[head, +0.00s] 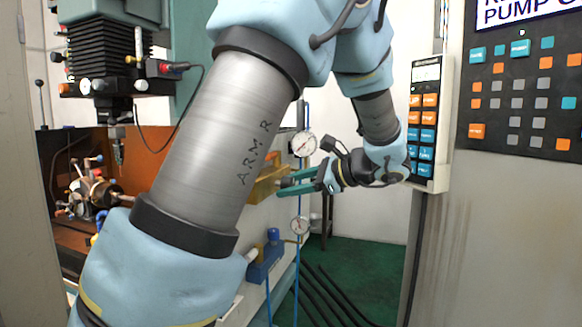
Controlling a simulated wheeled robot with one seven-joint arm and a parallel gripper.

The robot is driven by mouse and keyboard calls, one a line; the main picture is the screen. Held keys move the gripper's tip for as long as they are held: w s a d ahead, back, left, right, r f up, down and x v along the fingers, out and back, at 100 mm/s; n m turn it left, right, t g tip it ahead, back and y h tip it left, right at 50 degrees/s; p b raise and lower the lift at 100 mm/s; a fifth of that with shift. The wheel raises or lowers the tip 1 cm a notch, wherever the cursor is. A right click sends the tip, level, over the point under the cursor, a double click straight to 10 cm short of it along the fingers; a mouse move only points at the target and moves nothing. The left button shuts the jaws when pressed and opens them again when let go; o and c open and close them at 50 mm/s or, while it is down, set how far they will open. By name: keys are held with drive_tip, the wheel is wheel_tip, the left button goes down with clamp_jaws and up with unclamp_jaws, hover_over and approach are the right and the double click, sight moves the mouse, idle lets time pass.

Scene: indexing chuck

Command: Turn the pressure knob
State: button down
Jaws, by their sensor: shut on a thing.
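My gripper (281,186), with green fingers, reaches left from my arm's wrist to the brass-coloured valve block (264,187) on the machine's side panel. Its fingers are closed around a small dark part at the block's right end, which looks like the pressure knob (286,182). The fingers cover most of the knob, so its turn and any marking cannot be read. A round pressure gauge (303,144) with a white face sits just above the gripper. Its needle is too small to read.
My upper arm crosses the middle of the view. A button pendant (424,130) hangs close right of my wrist, by a grey control cabinet (515,220). The green floor (345,270) carries dark hoses.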

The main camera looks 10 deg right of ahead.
drive_tip(key=m+p, duration=0.1)
drive_tip(key=p, duration=0.2)
drive_tip(key=m+g+p, duration=0.1)
drive_tip(key=p, duration=0.2)
drive_tip(key=shift+r+g+y, duration=0.2)
drive_tip(key=shift+g+y, duration=0.1)
drive_tip(key=shift+f+m+g+p, duration=0.15)
drive_tip(key=shift+m+g+p, duration=0.15)
drive_tip(key=shift+m+p, duration=0.45)
drive_tip(key=shift+f, duration=0.15)
drive_tip(key=shift+c, duration=1.9)
unclamp_jaws()
drive_tip(key=shift+r, duration=0.2)
wheel_tip(320, 180, up, 10)
drive_tip(key=shift+f+b, duration=0.15)
drive_tip(key=shift+b, duration=0.9)
